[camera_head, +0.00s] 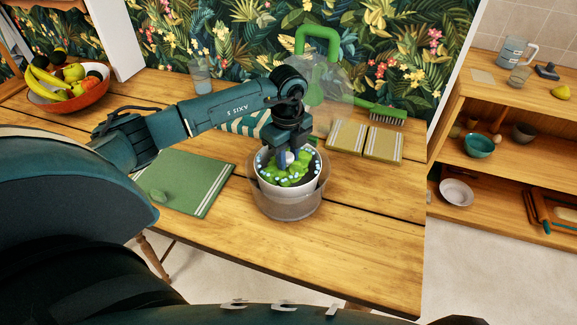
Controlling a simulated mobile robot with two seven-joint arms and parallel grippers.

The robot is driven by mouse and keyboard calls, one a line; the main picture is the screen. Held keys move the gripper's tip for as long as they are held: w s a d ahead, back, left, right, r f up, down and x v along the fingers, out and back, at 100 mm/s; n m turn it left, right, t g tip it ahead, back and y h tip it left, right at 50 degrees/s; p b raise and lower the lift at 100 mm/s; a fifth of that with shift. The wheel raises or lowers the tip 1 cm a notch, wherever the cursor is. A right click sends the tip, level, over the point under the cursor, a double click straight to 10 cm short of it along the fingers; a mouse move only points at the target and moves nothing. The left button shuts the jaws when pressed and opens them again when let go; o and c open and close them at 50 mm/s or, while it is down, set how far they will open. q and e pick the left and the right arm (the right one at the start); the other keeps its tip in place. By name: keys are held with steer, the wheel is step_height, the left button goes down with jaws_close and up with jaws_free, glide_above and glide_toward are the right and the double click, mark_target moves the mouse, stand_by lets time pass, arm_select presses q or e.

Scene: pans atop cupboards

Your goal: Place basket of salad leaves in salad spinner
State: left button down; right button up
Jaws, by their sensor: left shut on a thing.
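A white basket (309,189) with green salad leaves (285,172) is in the camera_head view, at the middle of the wooden table. It sits at the mouth of a clear salad spinner bowl (288,210), partly inside it. I cannot tell whether it rests on the bottom. My left gripper (286,160) reaches down from above into the basket and is shut on it, at a pale knob among the leaves. The fingertips are partly hidden by the leaves. My right gripper is not in view.
A green cloth (185,180) lies left of the spinner. A fruit bowl (68,98) stands far left. The table right of the spinner is clear.

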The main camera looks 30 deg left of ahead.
mark_target(288, 167)
arm_select(q)
step_height(288, 167, down, 3)
steer(key=shift+f, duration=0.35)
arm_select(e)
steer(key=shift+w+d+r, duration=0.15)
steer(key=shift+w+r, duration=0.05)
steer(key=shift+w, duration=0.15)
arm_select(q)
steer(key=shift+f, duration=0.2)
steer(key=c, duration=1.1)
jaws_free()
steer(key=shift+r, duration=0.1)
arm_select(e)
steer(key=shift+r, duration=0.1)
